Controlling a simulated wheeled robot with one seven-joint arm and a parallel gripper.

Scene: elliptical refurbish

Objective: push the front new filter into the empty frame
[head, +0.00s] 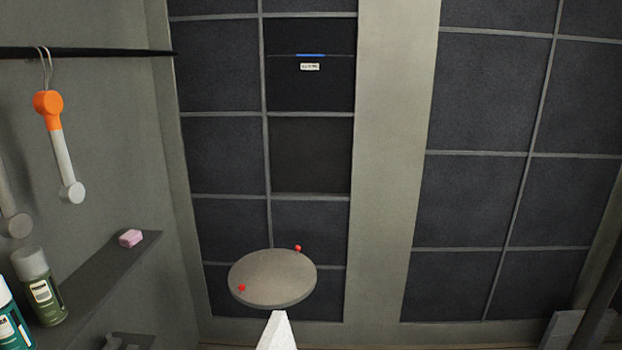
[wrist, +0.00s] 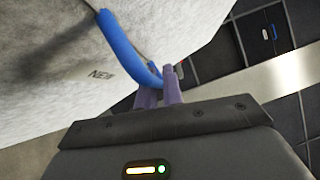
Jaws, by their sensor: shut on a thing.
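In the wrist view my gripper (wrist: 160,92) has its purple fingers closed on the blue strap handle (wrist: 120,45) of a large white filter marked NEW (wrist: 55,72). The filter fills the upper left of that view. In the head view only a white corner, likely of this filter (head: 278,333), shows at the bottom edge, and my gripper is not seen there. The empty frame (head: 311,155) is a darker square recess in the left wall grid. It lies below a dark panel (head: 310,88) with a blue handle and a small white label. The held filter is apart from the frame.
A grey round disc (head: 272,278) with two red knobs shows in front of the lower panels. A beige pillar (head: 390,150) separates the panel grids.

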